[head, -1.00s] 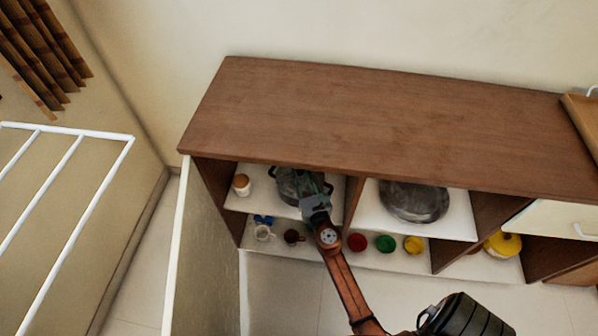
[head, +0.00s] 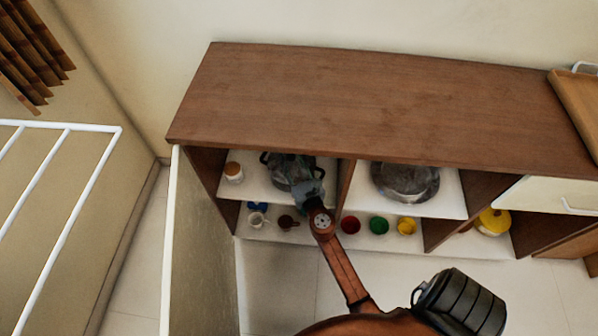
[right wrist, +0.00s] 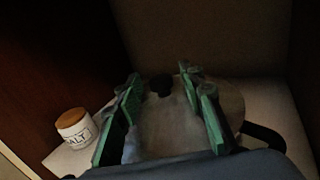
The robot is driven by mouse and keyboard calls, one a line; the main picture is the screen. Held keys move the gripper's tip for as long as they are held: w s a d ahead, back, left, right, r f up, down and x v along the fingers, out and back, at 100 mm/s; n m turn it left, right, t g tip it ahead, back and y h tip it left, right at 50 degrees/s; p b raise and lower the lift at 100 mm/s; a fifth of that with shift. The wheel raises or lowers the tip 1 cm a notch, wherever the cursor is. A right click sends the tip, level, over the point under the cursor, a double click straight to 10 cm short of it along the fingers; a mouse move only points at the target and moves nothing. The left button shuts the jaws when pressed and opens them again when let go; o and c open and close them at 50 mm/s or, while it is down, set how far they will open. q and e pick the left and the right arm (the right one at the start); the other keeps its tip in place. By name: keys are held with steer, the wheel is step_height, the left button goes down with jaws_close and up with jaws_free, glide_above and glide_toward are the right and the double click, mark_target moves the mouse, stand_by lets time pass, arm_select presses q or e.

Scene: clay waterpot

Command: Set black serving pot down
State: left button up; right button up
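The black serving pot (head: 284,166) stands upright on the upper left shelf of the cabinet, its dark side handle showing at the left. My right gripper (head: 303,182) reaches into this compartment and partly hides the pot. In the right wrist view, the green-padded fingers of the right gripper (right wrist: 167,92) are spread apart over the grey lid of the pot (right wrist: 168,128). The black lid knob (right wrist: 161,84) shows between and beyond them, and nothing is visibly clamped. A dark side handle shows at right. The pot's underside is hidden. My left gripper is out of view.
A salt jar (head: 234,172) stands left of the pot. A divider separates it from a large grey pot (head: 405,182) at right. Several cups, including a red one (head: 350,225), stand on the lower shelf. The brown cabinet top (head: 390,105) overhangs; an open door (head: 200,250) flanks the left.

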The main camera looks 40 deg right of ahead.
steer(key=v, duration=1.1)
steer(key=shift+s, duration=0.3)
steer(key=shift+f, duration=0.1)
